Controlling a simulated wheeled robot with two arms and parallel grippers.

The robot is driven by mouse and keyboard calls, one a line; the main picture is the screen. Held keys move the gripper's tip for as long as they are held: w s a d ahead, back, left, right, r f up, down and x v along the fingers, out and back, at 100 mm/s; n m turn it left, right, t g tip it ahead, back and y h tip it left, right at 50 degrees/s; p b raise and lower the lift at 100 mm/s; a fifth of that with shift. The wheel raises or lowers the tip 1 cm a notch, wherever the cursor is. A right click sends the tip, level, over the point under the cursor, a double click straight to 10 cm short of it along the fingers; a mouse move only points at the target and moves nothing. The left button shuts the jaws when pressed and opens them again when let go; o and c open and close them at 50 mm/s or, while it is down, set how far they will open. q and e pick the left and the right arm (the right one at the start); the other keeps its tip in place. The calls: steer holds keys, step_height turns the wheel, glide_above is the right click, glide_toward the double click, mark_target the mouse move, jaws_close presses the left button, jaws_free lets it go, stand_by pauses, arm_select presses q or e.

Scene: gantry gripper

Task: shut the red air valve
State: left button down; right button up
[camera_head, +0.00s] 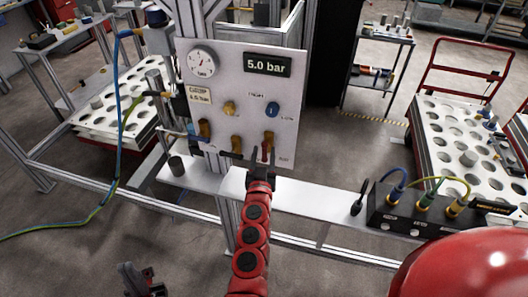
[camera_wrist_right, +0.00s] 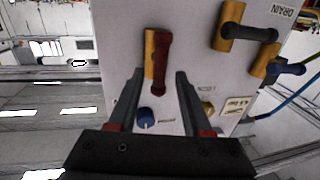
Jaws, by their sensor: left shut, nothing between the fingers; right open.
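The red air valve has a red handle (camera_wrist_right: 161,65) beside a yellow body (camera_wrist_right: 149,48); it sits at the lower right of the white panel (camera_head: 285,108). In the head view the red handle (camera_head: 267,151) is partly hidden by my right gripper (camera_head: 263,160). The right gripper (camera_wrist_right: 158,80) is open. Its fingers point at the panel, and the handle's near end shows between the fingertips; I cannot tell whether they touch it. The handle runs roughly in line with the yellow body. My left gripper (camera_head: 138,280) is shut and empty, low at the left, away from the panel.
Other valves with dark handles, such as the drain valve (camera_wrist_right: 248,33), sit beside the red one. A blue knob (camera_head: 272,109), a yellow knob (camera_head: 230,108) and a gauge (camera_head: 202,62) are above. A connector box (camera_head: 400,212) stands at right on the beam.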

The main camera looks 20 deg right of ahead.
steer(key=shift+w+d, duration=0.15)
steer(key=shift+w, duration=0.15)
jaws_close()
steer(key=shift+f, duration=0.1)
